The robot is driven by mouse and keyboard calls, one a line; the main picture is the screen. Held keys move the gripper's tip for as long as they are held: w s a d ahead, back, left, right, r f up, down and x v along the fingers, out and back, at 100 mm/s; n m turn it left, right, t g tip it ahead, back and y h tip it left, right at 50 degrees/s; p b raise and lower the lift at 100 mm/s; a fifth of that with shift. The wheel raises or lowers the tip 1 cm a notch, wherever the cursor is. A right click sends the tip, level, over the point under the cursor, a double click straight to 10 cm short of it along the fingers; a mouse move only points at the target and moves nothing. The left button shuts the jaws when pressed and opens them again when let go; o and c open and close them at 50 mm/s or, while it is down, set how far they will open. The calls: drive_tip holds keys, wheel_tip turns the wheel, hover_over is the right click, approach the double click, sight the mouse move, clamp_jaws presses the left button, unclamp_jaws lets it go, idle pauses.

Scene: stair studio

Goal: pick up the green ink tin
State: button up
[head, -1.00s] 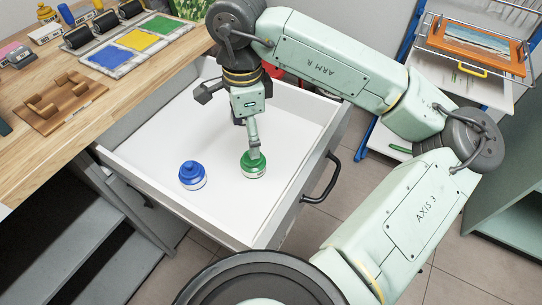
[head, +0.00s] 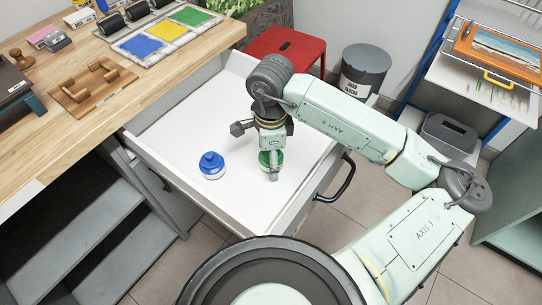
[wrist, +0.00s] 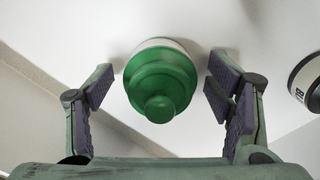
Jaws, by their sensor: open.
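The green ink tin (head: 264,160) stands upright in the open white drawer (head: 181,122). In the head view my gripper (head: 272,170) is low in the drawer and partly hides the tin. In the wrist view the tin (wrist: 160,80), with its round green knob on top, lies between the two spread fingers of my gripper (wrist: 165,92). A gap shows on each side of the tin, so the fingers are apart from it. My gripper is open and holds nothing.
A blue ink tin (head: 211,166) stands left of the green one in the same drawer. In the wrist view part of another tin (wrist: 308,78) shows at the right edge. The drawer's walls surround the gripper, and a wooden worktop (head: 95,125) lies to the left.

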drive_tip(key=c, duration=1.5)
drive_tip(key=shift+c, duration=0.3)
drive_tip(key=shift+r, duration=0.15)
